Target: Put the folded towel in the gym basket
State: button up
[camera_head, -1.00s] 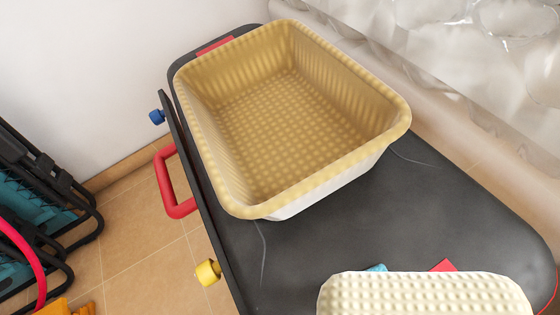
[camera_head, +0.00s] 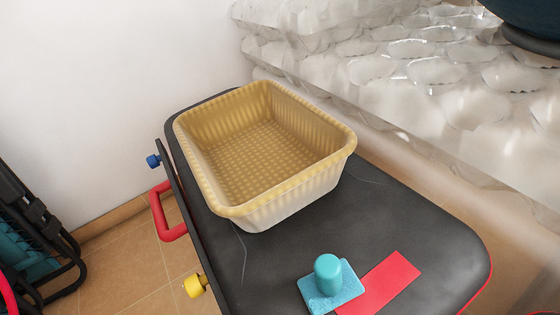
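The gym basket (camera_head: 290,200) is a yellow-tan, ribbed, open tub with a pale outer wall. It stands upright on the black bench top (camera_head: 400,210), and the visible part of its inside is empty. A light-blue flat square (camera_head: 346,291) lies near the bench's front, with a teal cylinder (camera_head: 328,272) standing on it; I cannot tell whether the square is cloth. No folded towel can be clearly made out. My gripper is not in view.
A red flat strip (camera_head: 384,284) lies beside the blue square. A red handle (camera_head: 164,213), a blue knob (camera_head: 153,161) and a yellow knob (camera_head: 193,287) stick out on the bench's left side. Black-framed gear (camera_head: 30,220) stands at left.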

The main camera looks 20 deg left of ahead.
aim_at(253, 168)
jog(key=z, duration=0.2)
jog(key=i, duration=0.9)
jog(key=u, duration=0.25)
